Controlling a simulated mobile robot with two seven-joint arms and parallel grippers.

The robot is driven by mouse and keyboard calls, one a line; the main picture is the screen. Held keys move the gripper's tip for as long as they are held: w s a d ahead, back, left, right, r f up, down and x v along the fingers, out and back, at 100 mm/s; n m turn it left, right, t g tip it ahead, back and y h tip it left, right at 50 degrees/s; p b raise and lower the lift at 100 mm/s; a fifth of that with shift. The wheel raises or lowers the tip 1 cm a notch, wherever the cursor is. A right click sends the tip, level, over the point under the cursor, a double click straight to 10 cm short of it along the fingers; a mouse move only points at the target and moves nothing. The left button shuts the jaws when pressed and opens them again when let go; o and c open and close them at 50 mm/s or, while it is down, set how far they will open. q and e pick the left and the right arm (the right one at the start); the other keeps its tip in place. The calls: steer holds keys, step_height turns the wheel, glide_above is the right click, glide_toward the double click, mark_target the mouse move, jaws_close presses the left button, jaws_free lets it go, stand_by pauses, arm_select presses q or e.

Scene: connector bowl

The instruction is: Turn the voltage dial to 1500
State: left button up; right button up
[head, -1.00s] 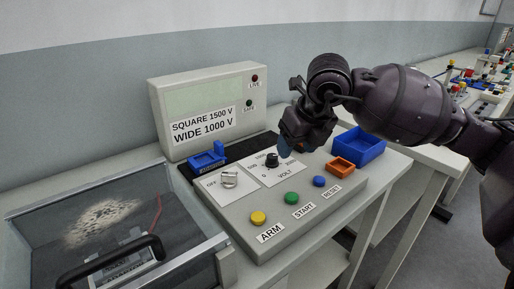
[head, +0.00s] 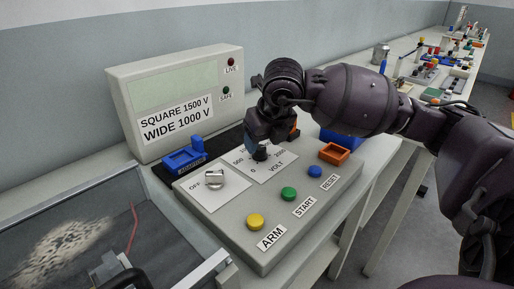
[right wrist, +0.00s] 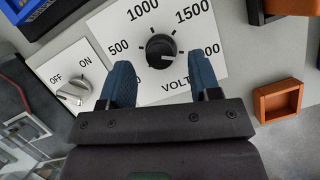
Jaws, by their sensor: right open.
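The black voltage dial (head: 260,154) sits on a white scale plate on the grey control box; it also shows in the right wrist view (right wrist: 160,49). The scale reads 500, 1000, 1500 and a partly covered number at the right. A small light mark shows on the knob's lower left side, away from 1500. My right gripper (right wrist: 162,68) is open, with one blue finger on each side of the dial's lower part and a gap on both sides. In the head view my right gripper (head: 259,147) is over the dial and partly hides the plate. My left gripper is not in view.
An ON/OFF switch (head: 214,178) is left of the dial. Yellow ARM (head: 255,221), green START (head: 289,193) and blue RESET (head: 315,171) buttons are in front. An orange tray (head: 334,153) is at the right, a blue adapter (head: 184,158) at the left. A display (head: 178,98) stands behind.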

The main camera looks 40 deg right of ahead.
steer(key=shift+x, duration=1.2)
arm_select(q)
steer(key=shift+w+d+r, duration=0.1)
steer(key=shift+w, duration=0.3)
arm_select(e)
steer(key=c, duration=0.9)
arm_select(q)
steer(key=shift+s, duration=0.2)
